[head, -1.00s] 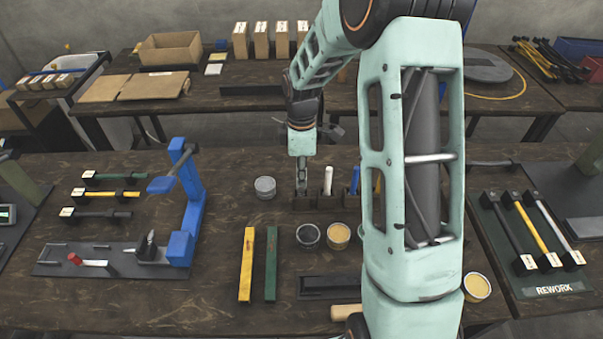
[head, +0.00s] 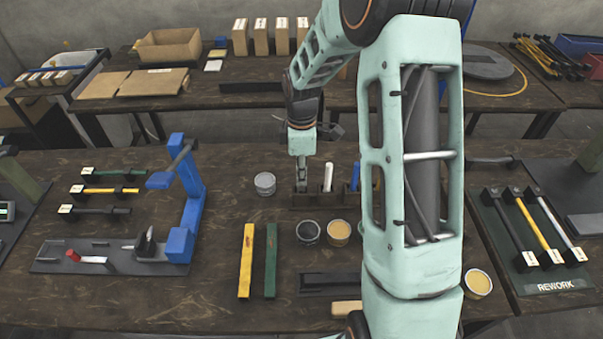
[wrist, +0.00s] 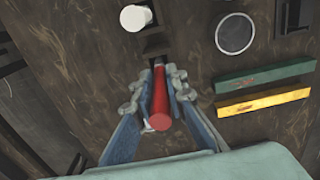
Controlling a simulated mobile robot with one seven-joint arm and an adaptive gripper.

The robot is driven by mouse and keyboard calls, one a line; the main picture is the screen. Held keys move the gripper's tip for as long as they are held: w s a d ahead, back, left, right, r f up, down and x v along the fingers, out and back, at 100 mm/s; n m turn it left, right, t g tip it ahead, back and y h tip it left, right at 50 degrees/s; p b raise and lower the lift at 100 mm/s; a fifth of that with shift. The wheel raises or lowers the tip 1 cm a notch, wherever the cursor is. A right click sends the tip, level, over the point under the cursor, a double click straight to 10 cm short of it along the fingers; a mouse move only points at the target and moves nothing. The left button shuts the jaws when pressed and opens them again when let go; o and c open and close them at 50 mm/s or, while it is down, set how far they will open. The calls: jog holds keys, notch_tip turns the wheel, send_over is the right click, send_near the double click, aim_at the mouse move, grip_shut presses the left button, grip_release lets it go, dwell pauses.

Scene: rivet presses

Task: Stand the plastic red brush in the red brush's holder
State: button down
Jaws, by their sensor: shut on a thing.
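My gripper (head: 301,182) is at the left end of a dark holder block (head: 333,204) on the bench. In the wrist view my gripper (wrist: 160,88) is shut on the red brush (wrist: 159,95), its fingers on both sides of it. The far end of the brush lies close to a dark square opening in the holder block (wrist: 154,45). I cannot tell whether it is inside. In the head view the red brush cannot be made out behind the fingers. A white brush (head: 328,176) stands in the block to the right, with a blue one (head: 355,177) beyond.
A grey tin (head: 265,184) stands left of the block. A dark-filled tin (head: 308,233) and a tan-filled tin (head: 339,233) are in front. Yellow (head: 246,262) and green (head: 271,262) bars lie nearby. A blue press (head: 187,205) stands farther left.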

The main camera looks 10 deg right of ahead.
jog(key=shift+f+b, duration=0.75)
jog(key=shift+f, duration=0.4)
jog(key=c, duration=1.8)
grip_release()
jog(key=shift+c, duration=0.2)
jog(key=shift+r, duration=0.1)
